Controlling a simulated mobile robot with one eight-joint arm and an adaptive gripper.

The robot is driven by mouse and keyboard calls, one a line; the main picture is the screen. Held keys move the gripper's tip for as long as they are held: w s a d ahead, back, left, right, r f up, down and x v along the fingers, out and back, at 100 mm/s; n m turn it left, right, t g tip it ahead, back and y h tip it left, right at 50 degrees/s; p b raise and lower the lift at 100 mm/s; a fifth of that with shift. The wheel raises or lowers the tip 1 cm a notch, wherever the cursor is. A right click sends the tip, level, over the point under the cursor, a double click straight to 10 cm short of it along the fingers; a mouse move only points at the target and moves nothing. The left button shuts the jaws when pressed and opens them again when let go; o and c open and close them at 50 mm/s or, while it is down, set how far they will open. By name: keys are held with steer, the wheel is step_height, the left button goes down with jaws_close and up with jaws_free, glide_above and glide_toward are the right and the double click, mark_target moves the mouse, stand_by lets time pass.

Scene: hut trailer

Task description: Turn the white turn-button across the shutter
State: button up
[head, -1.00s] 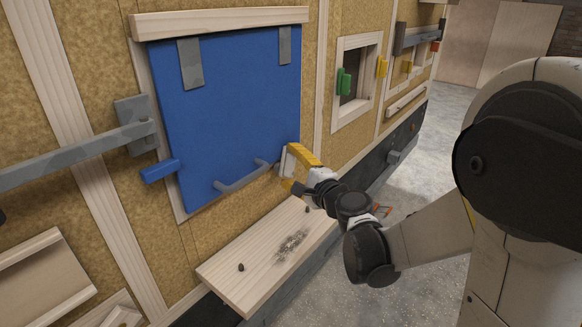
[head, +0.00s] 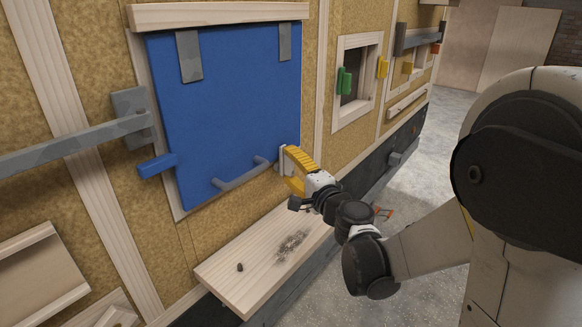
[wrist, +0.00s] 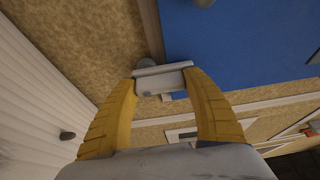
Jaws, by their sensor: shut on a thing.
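The white turn-button (head: 283,161) is at the right edge of the blue shutter (head: 225,110), near its lower corner. It looks roughly upright in the head view. My gripper (head: 291,170) has its yellow fingers closed around it. In the wrist view the button (wrist: 162,80) sits between the two fingertips of my gripper (wrist: 163,83), and the shutter (wrist: 235,45) is behind and to the right. The fingers partly hide the button, and I cannot tell how far it overlaps the shutter.
A grey handle (head: 240,175) crosses the shutter's lower part, close left of my gripper. A blue turn-button (head: 157,166) and a grey bar (head: 80,145) are at the left. A wooden ledge (head: 235,277) juts out below. Free floor (head: 430,140) lies to the right.

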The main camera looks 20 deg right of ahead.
steer(key=o, duration=1.2)
steer(key=shift+a, duration=0.1)
steer(key=v, duration=1.2)
